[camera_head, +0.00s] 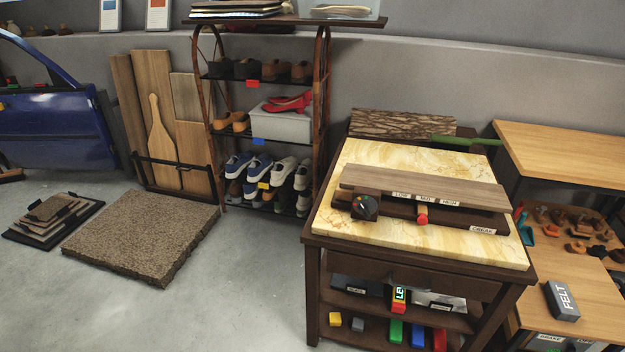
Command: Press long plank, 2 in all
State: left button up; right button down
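The long plank (425,180), grey-brown wood, lies level along a dark base (455,221) on a pale marble-like tabletop (350,246). Labels reading LOW, MID and HIGH sit along its front edge. The base carries a round dark dial (364,207) with coloured marks at its left, a small red piece (422,214) near its middle, and a CREAK label (482,230) at its right. I cannot tell whether the plank is pressed down. Neither of my grippers is in view, and nothing touches the plank.
Bark-covered wood (403,122) lies behind the tabletop. A wooden workbench (570,150) is at the right, with a grey FELT block (562,301) lower down. A shoe rack (262,173) stands left of the table.

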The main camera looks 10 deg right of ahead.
aim_at(432, 189)
jog(key=u, duration=0.45)
jog(key=k, duration=0.45)
jog(key=u, duration=0.55)
jog(key=i, duration=1.4)
jog(key=z, duration=0.8)
jog(key=i, duration=1.2)
jog(key=z, duration=1.35)
jog(key=i, duration=0.3)
jog(key=z, duration=0.4)
